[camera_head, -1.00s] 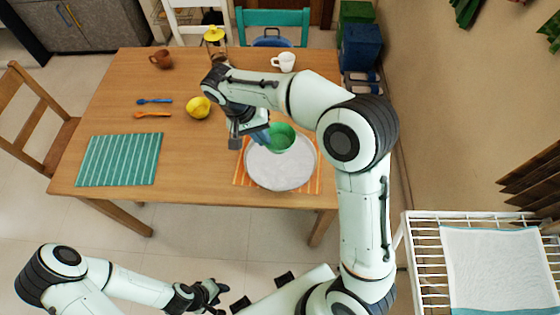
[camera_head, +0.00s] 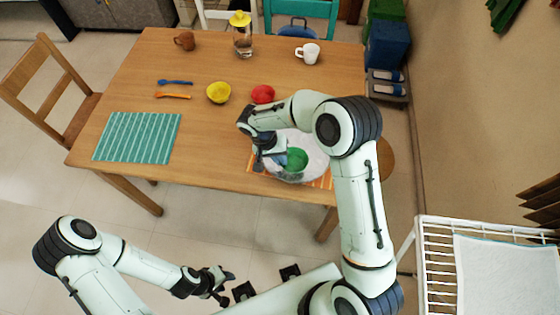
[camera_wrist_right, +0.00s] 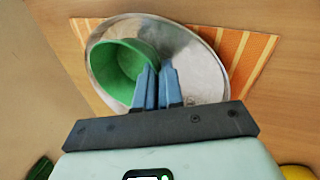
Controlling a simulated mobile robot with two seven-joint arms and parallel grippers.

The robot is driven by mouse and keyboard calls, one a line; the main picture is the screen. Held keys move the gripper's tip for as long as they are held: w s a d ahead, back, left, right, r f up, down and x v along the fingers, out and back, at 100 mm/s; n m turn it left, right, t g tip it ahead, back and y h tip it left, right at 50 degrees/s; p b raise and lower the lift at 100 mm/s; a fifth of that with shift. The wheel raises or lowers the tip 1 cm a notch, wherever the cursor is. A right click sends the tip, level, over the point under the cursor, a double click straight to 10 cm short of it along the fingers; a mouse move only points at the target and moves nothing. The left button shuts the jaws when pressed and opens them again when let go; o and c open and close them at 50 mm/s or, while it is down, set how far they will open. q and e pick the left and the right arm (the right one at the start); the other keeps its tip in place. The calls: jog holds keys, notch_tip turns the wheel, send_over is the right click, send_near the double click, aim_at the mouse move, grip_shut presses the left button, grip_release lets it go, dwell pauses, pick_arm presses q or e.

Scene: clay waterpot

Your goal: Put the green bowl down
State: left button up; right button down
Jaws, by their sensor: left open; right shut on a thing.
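The green bowl (camera_head: 297,159) is over the round metallic plate (camera_head: 316,146), which lies on the orange striped mat (camera_head: 256,163). My right gripper (camera_head: 276,158) is shut on the bowl's rim. In the right wrist view the fingers (camera_wrist_right: 157,88) pinch the near edge of the green bowl (camera_wrist_right: 122,66), toward the left part of the plate (camera_wrist_right: 203,75). I cannot tell whether the bowl's base touches the plate. My left gripper (camera_head: 222,285) is open and empty, in front of the table and away from it.
A red bowl (camera_head: 262,94) and a yellow bowl (camera_head: 219,92) stand behind the plate. A white mug (camera_head: 307,53), a brown mug (camera_head: 184,41) and a glass pot with yellow lid (camera_head: 242,38) are at the back. A teal striped mat (camera_head: 137,137) lies left; the table between is clear.

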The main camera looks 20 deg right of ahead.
jog(key=shift+f, duration=1.35)
jog(key=shift+f, duration=0.1)
jog(key=c, duration=1.3)
grip_release()
jog(key=shift+o, duration=0.2)
jog(key=v, duration=1.2)
jog(key=shift+p, duration=0.3)
